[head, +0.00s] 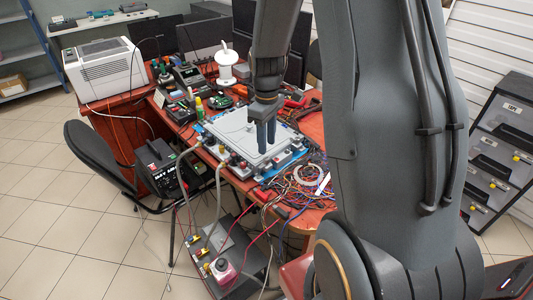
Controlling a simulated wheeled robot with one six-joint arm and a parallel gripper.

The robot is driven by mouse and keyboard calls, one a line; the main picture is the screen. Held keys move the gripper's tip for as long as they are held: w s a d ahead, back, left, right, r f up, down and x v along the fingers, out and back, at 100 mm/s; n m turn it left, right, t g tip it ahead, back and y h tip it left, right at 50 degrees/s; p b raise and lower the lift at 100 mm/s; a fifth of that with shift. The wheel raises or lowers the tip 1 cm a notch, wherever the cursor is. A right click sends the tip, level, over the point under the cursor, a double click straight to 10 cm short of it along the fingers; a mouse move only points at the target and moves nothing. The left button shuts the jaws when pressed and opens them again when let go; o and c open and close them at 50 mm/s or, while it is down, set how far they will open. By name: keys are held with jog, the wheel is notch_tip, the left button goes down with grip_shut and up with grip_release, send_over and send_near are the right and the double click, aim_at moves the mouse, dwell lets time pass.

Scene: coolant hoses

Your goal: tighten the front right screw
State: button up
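A light grey, flat-topped unit (232,126) sits on the red-brown table, with hoses coming off its near left side. My gripper (267,150) points down at the right part of the unit's top. Its two dark fingers stand close together; from here I cannot tell whether they are open or shut, or whether they touch the unit. The front right screw cannot be made out; it is too small or hidden by the fingers. Nothing held shows between the fingers.
Tangled coloured wires (295,187) lie on the near right of the table. A grey box (232,252) with hoses stands on the floor in front. A black chair (100,160) is at left; open floor lies beyond.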

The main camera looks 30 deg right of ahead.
aim_at(266, 158)
jog(key=shift+f+p, duration=0.5)
jog(key=shift+f, duration=2.3)
grip_shut()
